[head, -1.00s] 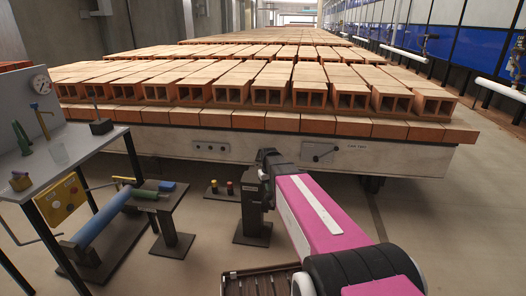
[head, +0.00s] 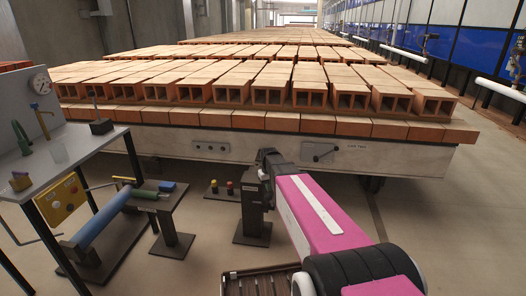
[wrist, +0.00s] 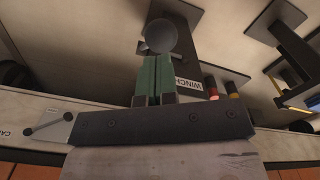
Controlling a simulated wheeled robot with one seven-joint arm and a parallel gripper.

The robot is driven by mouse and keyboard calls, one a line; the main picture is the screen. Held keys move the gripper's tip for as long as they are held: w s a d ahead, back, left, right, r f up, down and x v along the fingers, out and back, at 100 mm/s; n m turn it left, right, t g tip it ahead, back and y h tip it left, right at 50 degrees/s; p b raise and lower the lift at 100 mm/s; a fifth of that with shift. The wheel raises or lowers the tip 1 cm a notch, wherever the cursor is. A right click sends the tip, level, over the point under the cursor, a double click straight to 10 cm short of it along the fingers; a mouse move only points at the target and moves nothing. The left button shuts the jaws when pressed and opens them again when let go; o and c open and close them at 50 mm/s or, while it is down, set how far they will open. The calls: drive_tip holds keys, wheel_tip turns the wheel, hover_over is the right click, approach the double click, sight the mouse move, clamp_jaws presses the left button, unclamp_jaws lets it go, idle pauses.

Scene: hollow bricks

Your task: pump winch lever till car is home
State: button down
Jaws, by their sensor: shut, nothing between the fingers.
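The winch (head: 253,215) is a dark post on a base plate, in front of the car; its label shows in the wrist view (wrist: 188,85). A dark round knob (wrist: 161,35), apparently the lever's end, lies just past my fingertips. My gripper (wrist: 154,62) has its green fingers shut together with nothing between them, close to the knob; I cannot tell whether they touch it. In the head view my arm hides the fingers and most of the lever. The car (head: 400,160), labelled as car two, carries rows of hollow bricks (head: 270,93) above the winch.
A red and a yellow button (head: 230,187) stand left of the winch. A bench with a blue roller (head: 100,220) and a grey table (head: 70,150) with tools and a gauge are at the left. The floor at the right (head: 450,230) is clear.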

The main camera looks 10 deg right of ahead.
drive_tip(key=shift+f, duration=1.15)
drive_tip(key=s+a+f, duration=0.1)
drive_tip(key=s+f, duration=0.3)
drive_tip(key=f, duration=0.4)
drive_tip(key=s+a+f, duration=0.2)
drive_tip(key=s+f, duration=0.3)
drive_tip(key=f, duration=0.4)
drive_tip(key=shift+f, duration=0.2)
idle(1.0)
drive_tip(key=shift+s+r, duration=0.1)
drive_tip(key=shift+s, duration=0.05)
idle(0.5)
